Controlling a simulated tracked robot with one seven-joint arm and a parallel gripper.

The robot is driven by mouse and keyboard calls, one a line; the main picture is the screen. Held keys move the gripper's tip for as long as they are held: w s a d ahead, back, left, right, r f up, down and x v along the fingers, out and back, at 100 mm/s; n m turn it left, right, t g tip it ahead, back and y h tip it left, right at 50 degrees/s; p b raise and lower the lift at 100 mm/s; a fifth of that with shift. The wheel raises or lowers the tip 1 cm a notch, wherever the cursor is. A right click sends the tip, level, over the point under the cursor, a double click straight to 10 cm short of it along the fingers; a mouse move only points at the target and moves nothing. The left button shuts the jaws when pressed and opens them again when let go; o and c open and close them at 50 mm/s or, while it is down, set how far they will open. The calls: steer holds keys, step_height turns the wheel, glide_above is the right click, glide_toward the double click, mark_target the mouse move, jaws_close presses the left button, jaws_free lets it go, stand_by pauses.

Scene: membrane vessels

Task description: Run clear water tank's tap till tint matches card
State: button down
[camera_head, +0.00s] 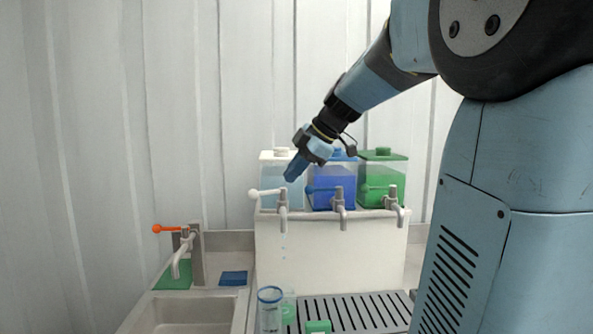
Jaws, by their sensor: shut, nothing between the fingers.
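The clear water tank (281,180) with a white lid is the leftmost of three tanks on a white stand. Its tap (283,210) has a white lever (266,192) pointing left. A few pale drops show below its spout. My gripper (290,176) is shut and empty, in front of the clear tank, above the tap; I cannot tell whether it touches anything. A clear vessel with a blue rim (270,312) stands below, slightly left of the spout; its tint is hard to tell. A blue card-like patch (233,278) and a green one (172,276) lie at left.
A blue tank (334,188) and a green tank (383,182) stand to the right, each with a tap. A sink (190,312) with an orange-levered faucet (180,250) is at left. Small green items (318,326) lie by the slotted drain tray (362,312). My body blocks the right side.

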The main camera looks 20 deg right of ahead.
mark_target(274, 190)
steer(key=w+a+f, duration=0.1)
steer(key=f, duration=0.1)
steer(key=w+a+f, duration=0.1)
steer(key=w, duration=0.1)
steer(key=w+a+f, duration=0.1)
steer(key=w+f, duration=0.1)
steer(key=shift+w+f, duration=0.25)
steer(key=shift+f, duration=0.1)
steer(key=shift+w+a, duration=0.15)
steer(key=shift+w, duration=0.55)
